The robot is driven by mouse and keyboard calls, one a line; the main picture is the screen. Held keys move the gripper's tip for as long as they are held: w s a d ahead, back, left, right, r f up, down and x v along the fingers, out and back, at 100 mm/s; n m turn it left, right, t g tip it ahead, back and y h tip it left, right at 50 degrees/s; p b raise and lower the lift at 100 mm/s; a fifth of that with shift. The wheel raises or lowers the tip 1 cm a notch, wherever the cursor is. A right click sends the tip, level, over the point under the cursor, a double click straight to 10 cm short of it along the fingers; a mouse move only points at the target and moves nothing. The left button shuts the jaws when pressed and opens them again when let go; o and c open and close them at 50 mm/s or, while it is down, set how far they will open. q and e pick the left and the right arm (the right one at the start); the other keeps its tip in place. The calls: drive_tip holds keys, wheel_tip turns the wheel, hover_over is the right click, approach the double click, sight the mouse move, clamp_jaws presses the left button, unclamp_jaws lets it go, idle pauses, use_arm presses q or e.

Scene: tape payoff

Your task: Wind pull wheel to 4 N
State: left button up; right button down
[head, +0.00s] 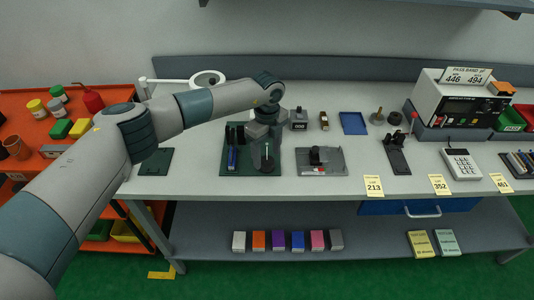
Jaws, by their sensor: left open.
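My left gripper (264,160) points down over the dark green base plate (236,171) on the workbench. It is open, and its fingers are small and dark here. A blue and black upright fixture (232,152) stands on the plate to the left of the gripper. A dark round part shows at the fingertips; I cannot tell whether they touch it. My wrist and gripper hide part of the fixture. I cannot tell which part is the pull wheel, and no force reading is legible. My right gripper is not in view.
A grey plate with a black device (316,156) lies to the right, with a small counter box (299,121) behind. Further right are a blue tray (353,123), a black stand (397,158), a meter (460,104) and a calculator (461,165). A magnifier lamp (207,79) stands behind my arm.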

use_arm(q)
drive_tip(key=shift+f, duration=1.1)
drive_tip(key=c, duration=1)
